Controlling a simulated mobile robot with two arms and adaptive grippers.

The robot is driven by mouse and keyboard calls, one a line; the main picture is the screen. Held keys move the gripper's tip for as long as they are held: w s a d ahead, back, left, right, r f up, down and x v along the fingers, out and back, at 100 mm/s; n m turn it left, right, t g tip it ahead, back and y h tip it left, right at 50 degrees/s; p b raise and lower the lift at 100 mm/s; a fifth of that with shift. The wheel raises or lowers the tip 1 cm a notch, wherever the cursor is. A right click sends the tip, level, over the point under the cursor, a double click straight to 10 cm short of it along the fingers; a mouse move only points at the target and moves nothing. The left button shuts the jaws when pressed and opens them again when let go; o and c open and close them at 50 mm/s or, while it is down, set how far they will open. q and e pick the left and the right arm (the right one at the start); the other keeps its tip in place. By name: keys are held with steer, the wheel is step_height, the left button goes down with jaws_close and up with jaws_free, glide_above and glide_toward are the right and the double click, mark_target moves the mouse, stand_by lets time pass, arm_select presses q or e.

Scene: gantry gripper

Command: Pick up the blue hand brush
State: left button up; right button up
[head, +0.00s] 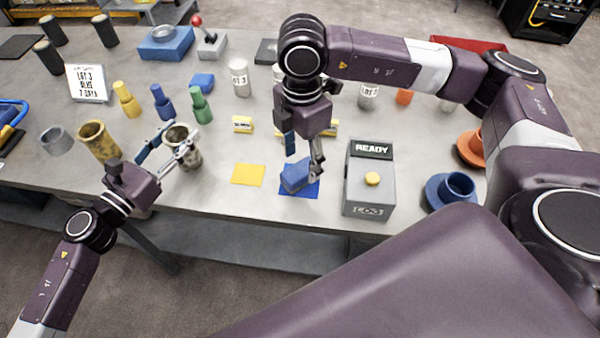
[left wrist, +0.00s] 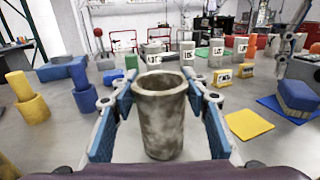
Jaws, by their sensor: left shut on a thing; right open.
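No thing is clearly a blue hand brush. A blue item with a yellow part (head: 10,113) is cut off at the head view's left edge; I cannot tell what it is. My left gripper (head: 180,137) is shut on a mottled grey cup (head: 187,153), which stands upright between its fingers; the cup also shows in the left wrist view (left wrist: 160,120). My right gripper (head: 303,160) is open, pointing down at a blue block (head: 295,178) on a blue mat (head: 312,189). The block also shows in the left wrist view (left wrist: 298,95). I cannot tell whether the fingers touch it.
A yellow mat (head: 248,174) lies between the grippers. A grey button box (head: 370,182) with a READY sign stands right of the blue mat. A mottled yellow cup (head: 97,142) stands left of the grey cup. Yellow, blue and green stepped pegs (head: 200,105) stand behind.

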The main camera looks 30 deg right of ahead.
mark_target(300, 169)
steer(key=f, duration=0.5)
steer(key=shift+w+f, duration=0.2)
steer(key=shift+a, duration=0.1)
steer(key=c, duration=1.4)
step_height(300, 169, up, 10)
steer(key=shift+r, duration=0.1)
steer(key=o, duration=0.6)
steer(key=c, duration=0.3)
